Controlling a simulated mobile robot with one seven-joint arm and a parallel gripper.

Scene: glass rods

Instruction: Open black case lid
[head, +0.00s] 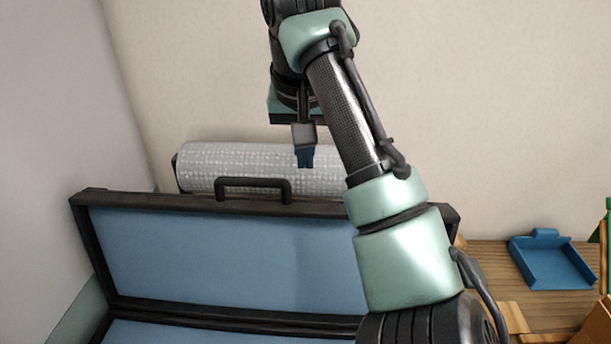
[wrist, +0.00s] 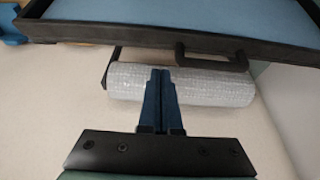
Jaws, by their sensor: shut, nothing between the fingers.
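The black case (head: 213,315) stands with its lid (head: 200,250) raised, showing a blue lining. A black handle (head: 253,183) sits on the lid's top edge. In the wrist view the lid (wrist: 120,32) crosses the top, with the handle (wrist: 213,60) below its edge. My gripper (head: 306,165) is shut and empty, above and behind the lid's edge, to the right of the handle in the head view. Its blue fingers also show in the wrist view (wrist: 161,72), apart from the lid. The lower part of the case is mostly out of view.
A grey-white textured roll (head: 210,167) lies behind the lid near the wall (head: 190,70). A blue tray (head: 552,264) sits on the wooden table (head: 490,270) at the right. Wooden and green pieces show at the far right edge.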

